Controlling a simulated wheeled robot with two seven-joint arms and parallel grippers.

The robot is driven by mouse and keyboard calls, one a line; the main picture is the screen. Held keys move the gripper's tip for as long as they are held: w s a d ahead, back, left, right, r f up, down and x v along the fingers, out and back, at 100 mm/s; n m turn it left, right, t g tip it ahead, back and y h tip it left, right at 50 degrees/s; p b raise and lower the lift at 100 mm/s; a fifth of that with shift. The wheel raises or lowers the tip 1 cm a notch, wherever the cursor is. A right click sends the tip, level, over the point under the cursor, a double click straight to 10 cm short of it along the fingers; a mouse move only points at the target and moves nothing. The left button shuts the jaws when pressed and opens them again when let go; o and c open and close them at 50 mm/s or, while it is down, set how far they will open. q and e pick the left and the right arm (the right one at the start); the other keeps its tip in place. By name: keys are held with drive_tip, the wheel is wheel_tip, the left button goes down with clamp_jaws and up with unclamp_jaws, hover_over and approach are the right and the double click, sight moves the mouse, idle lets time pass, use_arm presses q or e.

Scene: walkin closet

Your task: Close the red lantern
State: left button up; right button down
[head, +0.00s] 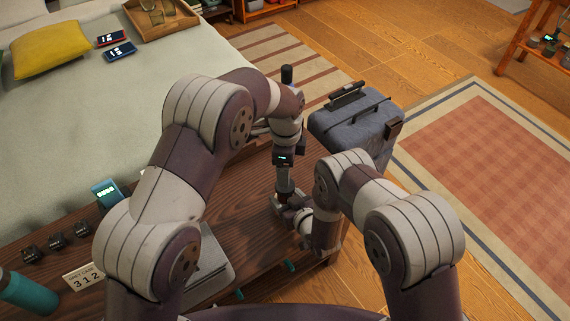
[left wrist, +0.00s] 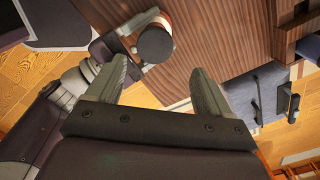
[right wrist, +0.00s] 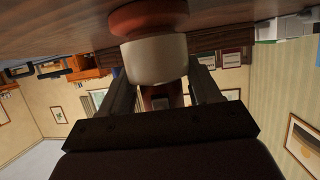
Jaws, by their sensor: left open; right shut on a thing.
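The red lantern (right wrist: 150,15) stands on the wooden bench top, with a red end against the wood and a pale, cream-coloured body in the right wrist view. In the left wrist view its dark round end (left wrist: 155,44) faces the camera. My right gripper (right wrist: 160,75) is shut on the lantern's body, one finger on each side. My left gripper (left wrist: 165,78) is open and empty, pointing down above the lantern and apart from it. In the head view my left gripper (head: 283,200) and arms hide most of the lantern.
The wooden bench (head: 245,215) holds a phone (head: 108,192), several small dark items and a number sign (head: 83,277). A grey suitcase (head: 355,122) stands close beyond the bench. A bed (head: 175,75) lies to the left.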

use_arm(q)
drive_tip(key=n, duration=0.4)
drive_tip(key=shift+r, duration=0.3)
drive_tip(key=n, duration=0.4)
drive_tip(key=shift+r, duration=0.15)
drive_tip(key=n, duration=0.4)
drive_tip(key=shift+s+r, duration=0.1)
drive_tip(key=shift+r, duration=0.05)
drive_tip(key=n, duration=0.6)
drive_tip(key=shift+s+a, duration=0.1)
drive_tip(key=n, duration=0.4)
wheel_tip(320, 180, down, 8)
drive_tip(key=shift+f, duration=0.1)
